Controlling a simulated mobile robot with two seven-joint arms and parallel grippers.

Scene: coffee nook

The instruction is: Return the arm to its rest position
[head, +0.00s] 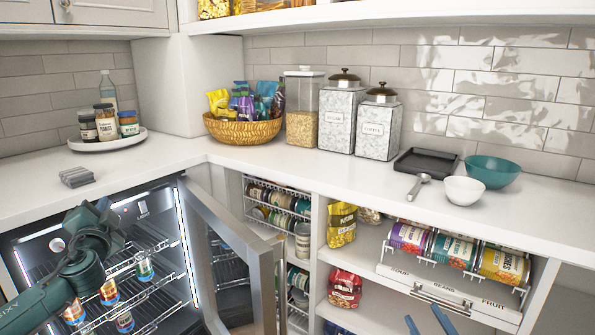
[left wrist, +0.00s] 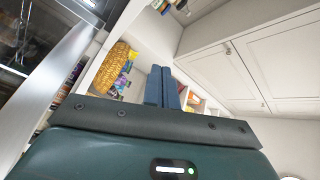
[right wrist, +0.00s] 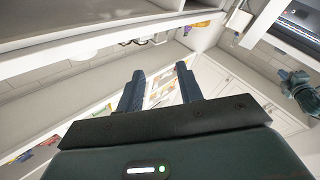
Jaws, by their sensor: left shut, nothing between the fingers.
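My left arm (head: 85,255) comes in from the left in the head view, in front of the open fridge. In the left wrist view my left gripper (left wrist: 161,75) has its two blue fingers together, with nothing between them. I cannot make out its fingertips clearly in the head view. My right gripper (right wrist: 159,78) has its fingers apart and empty in the right wrist view. Its blue fingertips (head: 427,320) also show at the bottom edge of the head view, in front of the lower shelf and below the drawer handle.
The fridge door (head: 235,255) stands open beside my left arm. Cans (head: 145,268) stand on the fridge racks. The counter (head: 290,175) holds a wicker basket (head: 243,131), canisters, a black tray (head: 426,163) and two bowls. A can rack (head: 455,250) sits below the counter.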

